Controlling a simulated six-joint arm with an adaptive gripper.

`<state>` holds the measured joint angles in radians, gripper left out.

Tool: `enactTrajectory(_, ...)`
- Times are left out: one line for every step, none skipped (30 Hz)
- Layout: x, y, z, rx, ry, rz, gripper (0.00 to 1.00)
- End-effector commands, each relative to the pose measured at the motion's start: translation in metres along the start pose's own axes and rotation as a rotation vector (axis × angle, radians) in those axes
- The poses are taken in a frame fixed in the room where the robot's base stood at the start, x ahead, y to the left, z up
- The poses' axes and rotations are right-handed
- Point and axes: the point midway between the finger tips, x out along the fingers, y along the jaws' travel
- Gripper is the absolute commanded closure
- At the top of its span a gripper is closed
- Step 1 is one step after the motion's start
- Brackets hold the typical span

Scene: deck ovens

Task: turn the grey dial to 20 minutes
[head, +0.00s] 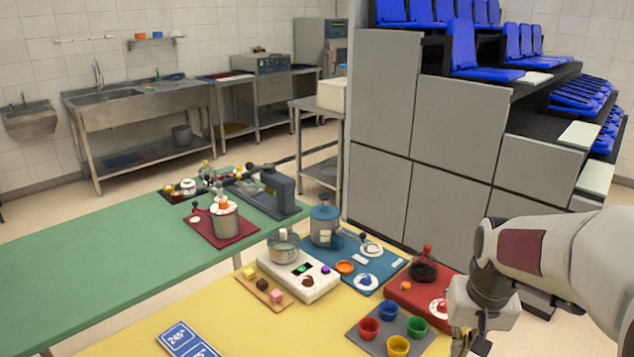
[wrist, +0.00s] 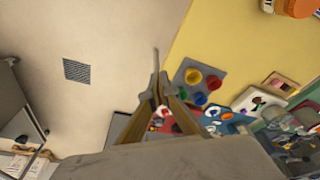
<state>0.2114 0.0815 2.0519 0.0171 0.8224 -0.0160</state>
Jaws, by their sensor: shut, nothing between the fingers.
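I cannot make out a grey dial with minute marks in either view. My gripper (head: 468,343) is at the lower right of the head view, over the right side of the yellow table (head: 235,325). In the wrist view my gripper (wrist: 157,72) has its two fingers meeting at the tips, shut and empty. A white device (head: 318,288) with a small green display and small knobs stands mid-table, apart from my gripper. A red board (head: 407,293) with a dark round part and a white disc lies left of my gripper.
A grey tray (head: 372,346) of several coloured cups lies just left of my gripper. A blue board (head: 390,262) with a blue-grey canister (head: 323,226) stands behind. Blue signs (head: 179,338) lie at the front. The green table (head: 110,262) is mostly clear.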

Motion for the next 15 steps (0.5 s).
enactTrajectory(0.006, 0.002, -0.007, 0.005, -0.002, 0.001, 1.0)
enactTrajectory(0.008, 0.004, -0.011, 0.008, -0.002, 0.001, 1.0)
enactTrajectory(0.012, 0.005, -0.017, 0.011, -0.002, 0.001, 1.0)
enactTrajectory(0.014, 0.007, -0.021, 0.013, -0.002, 0.001, 1.0)
enactTrajectory(0.018, 0.008, -0.025, 0.016, -0.002, 0.001, 1.0)
enactTrajectory(0.021, 0.009, -0.03, 0.018, -0.002, 0.002, 1.0)
enactTrajectory(0.024, 0.011, -0.034, 0.02, -0.002, 0.002, 1.0)
enactTrajectory(0.027, 0.012, -0.038, 0.022, -0.002, 0.002, 1.0)
enactTrajectory(0.031, 0.014, -0.043, 0.025, -0.001, 0.002, 1.0)
enactTrajectory(0.034, 0.015, -0.047, 0.027, -0.001, 0.003, 1.0)
enactTrajectory(0.037, 0.016, -0.051, 0.029, 0.001, 0.003, 1.0)
enactTrajectory(0.041, 0.018, -0.057, 0.032, 0.002, 0.003, 1.0)
enactTrajectory(0.044, 0.02, -0.061, 0.035, 0.003, 0.003, 1.0)
enactTrajectory(0.048, 0.021, -0.065, 0.037, 0.004, 0.004, 1.0)
enactTrajectory(0.052, 0.023, -0.07, 0.039, 0.006, 0.004, 1.0)
